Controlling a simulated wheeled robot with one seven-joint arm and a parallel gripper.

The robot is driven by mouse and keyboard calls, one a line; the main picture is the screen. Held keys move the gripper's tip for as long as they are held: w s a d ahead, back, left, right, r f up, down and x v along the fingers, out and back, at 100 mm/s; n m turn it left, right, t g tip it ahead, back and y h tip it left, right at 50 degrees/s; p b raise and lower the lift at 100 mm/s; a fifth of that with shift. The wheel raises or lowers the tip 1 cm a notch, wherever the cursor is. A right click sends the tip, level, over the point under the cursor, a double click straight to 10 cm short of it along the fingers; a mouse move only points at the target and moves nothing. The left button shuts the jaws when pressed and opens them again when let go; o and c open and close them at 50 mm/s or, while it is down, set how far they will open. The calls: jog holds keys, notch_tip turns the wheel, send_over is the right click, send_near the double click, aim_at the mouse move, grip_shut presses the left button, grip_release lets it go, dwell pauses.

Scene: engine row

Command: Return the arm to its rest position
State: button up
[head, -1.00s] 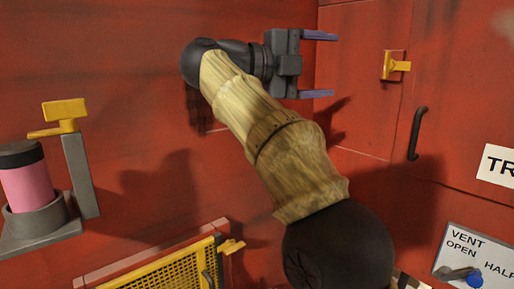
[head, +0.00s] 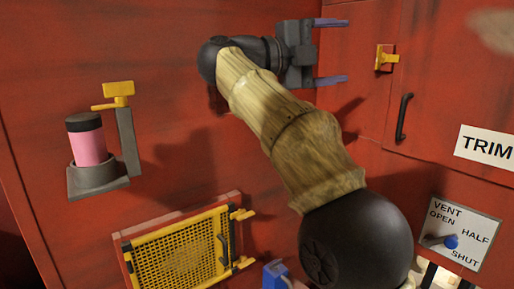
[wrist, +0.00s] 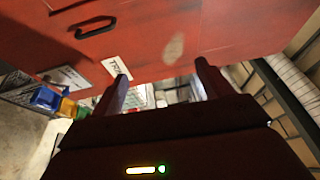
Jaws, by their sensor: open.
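My gripper (head: 331,51) is at the top middle of the head view, at the end of my raised, bent arm. Its two bluish fingers are wide apart and point right, with nothing between them. It is in front of the red wall, left of the yellow latch (head: 386,58). In the wrist view my gripper (wrist: 163,82) also shows open and empty, its two dark fingers pointing away from the camera. Nothing touches the fingers in either view.
A pink canister (head: 89,149) sits in a grey wall holder with a yellow lever (head: 117,92). Below is a yellow mesh panel (head: 180,258). At right are a black handle (head: 403,117), a TRIM label (head: 486,147) and a vent plate (head: 465,228) with a blue-knobbed lever.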

jog(key=w+a+f+n+t+y, duration=0.35)
jog(key=w+n+t, duration=0.25)
jog(key=n+t, duration=0.25)
jog(key=w+a+f+n+t+y, duration=0.2)
jog(key=w+n+t+y, duration=0.2)
jog(key=w+n+t, duration=0.45)
jog(key=s+f+n+g+y, duration=0.2)
jog(key=f+n+g+y, duration=0.35)
jog(key=f, duration=0.85)
jog(key=s+f+n+g+y, duration=0.3)
jog(key=f+n+y, duration=0.4)
jog(key=f, duration=0.8)
jog(key=s+d+f+n+g, duration=0.1)
jog(key=s+d+f+g, duration=0.1)
jog(key=s+f, duration=0.5)
jog(key=s+d+f+n+g+h, duration=0.1)
jog(key=s+d+f+g, duration=0.1)
jog(key=s+f+g, duration=0.3)
jog(key=s+d+f+n+g, duration=0.1)
jog(key=s+d+f+g, duration=0.2)
jog(key=s+f, duration=0.7)
jog(key=s+g, duration=0.1)
jog(key=s, duration=0.2)
jog(key=shift+s+f+h, duration=0.15)
jog(key=shift+s+h, duration=0.05)
jog(key=shift+h, duration=0.2)
jog(key=shift+w+d+g, duration=0.1)
jog(key=shift+g, duration=0.15)
